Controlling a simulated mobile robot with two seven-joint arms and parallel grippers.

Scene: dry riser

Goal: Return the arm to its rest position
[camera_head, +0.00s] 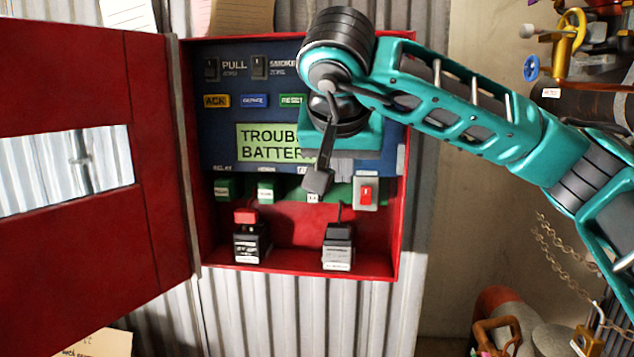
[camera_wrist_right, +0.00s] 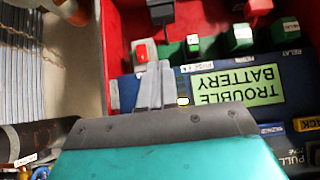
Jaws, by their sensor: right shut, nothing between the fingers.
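My right arm (camera_head: 475,115) comes in from the right and reaches across the front of an open red panel box (camera_head: 300,262). My right gripper (camera_head: 318,182) hangs in front of the box, pointing downward in the head view, and is shut with nothing in it. In the right wrist view its fingers (camera_wrist_right: 155,88) lie together over the blue panel, near the red switch (camera_wrist_right: 142,52). That switch also shows in the head view (camera_head: 366,192), to the right of the fingertips. I cannot tell whether the fingers touch the panel. My left gripper is not in view.
The blue panel's green display (camera_head: 262,143) reads "TROUBLE BATTERY". The red door (camera_head: 75,220) is swung open left. Pipes with a yellow valve (camera_head: 570,35) and chains (camera_head: 560,250) are on the right.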

